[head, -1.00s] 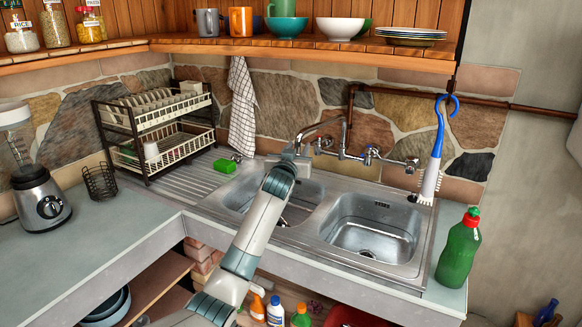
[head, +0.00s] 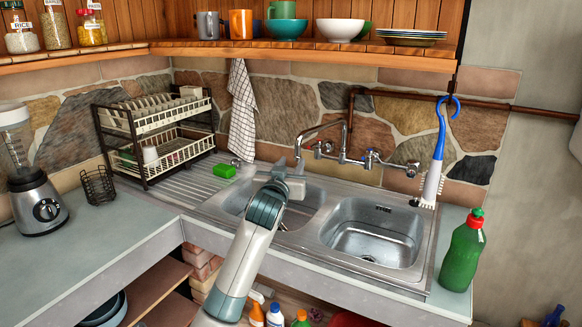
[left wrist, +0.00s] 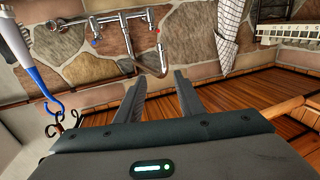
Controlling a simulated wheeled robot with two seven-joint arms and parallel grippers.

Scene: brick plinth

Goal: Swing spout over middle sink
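The chrome spout (head: 320,128) runs left from the wall tap fitting (head: 345,155) and bends down at its end, over the back of the left basin (head: 315,195). The right basin (head: 370,230) lies beside it. My left gripper (head: 285,168) is above the left basin, just below and left of the spout's end in the head view. In the left wrist view its two fingers (left wrist: 157,84) are apart with nothing held between them. The spout (left wrist: 163,60) shows just beyond the fingertips; I cannot tell the exact gap. My right gripper is out of view.
A blue-handled brush (head: 438,150) hangs at the right. A green bottle (head: 461,255) stands right of the sink. A wooden shelf (head: 300,48) runs above.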

